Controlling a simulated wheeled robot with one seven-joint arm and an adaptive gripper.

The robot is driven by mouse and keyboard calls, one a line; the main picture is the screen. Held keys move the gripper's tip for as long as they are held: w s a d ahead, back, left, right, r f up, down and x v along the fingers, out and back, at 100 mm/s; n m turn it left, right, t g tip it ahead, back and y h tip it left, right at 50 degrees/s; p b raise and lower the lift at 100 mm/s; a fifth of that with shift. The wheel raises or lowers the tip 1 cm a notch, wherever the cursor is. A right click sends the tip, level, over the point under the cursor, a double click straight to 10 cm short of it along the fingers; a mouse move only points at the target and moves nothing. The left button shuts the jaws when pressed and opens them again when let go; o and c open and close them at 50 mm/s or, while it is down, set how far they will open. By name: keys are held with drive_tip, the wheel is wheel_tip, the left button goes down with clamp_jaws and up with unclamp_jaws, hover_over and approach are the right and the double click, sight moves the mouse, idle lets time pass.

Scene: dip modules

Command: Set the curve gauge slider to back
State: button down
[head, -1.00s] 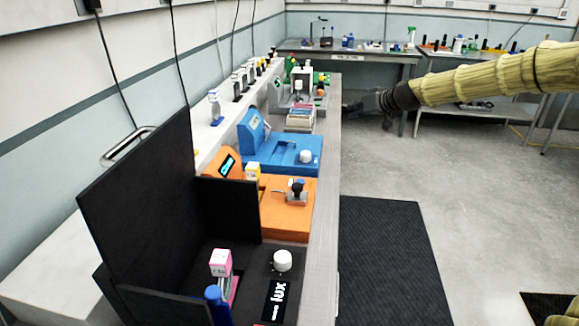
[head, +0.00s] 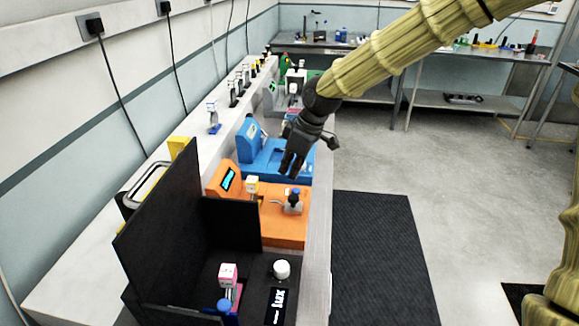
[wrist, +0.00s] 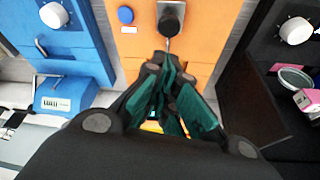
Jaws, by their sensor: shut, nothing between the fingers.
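The orange module (head: 278,232) stands in the bench row, with a small cyan-lit screen (head: 229,180) whose text is too small to read. I cannot be sure which module is the curve gauge. My gripper (head: 288,173) is shut and empty, fingers pointing down above the far part of the orange module. Its fingers (wrist: 168,68) hide part of the orange face.
A blue module (head: 268,166) with a white dial lies just beyond. A black module (head: 257,270) with a white knob (head: 281,269) and tall black panels (head: 160,225) is nearer. A white-and-yellow block (head: 252,184) stands on the orange module.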

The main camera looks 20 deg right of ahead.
drive_tip(key=p, duration=0.1)
hover_over(282, 206)
drive_tip(key=shift+f, duration=3.75)
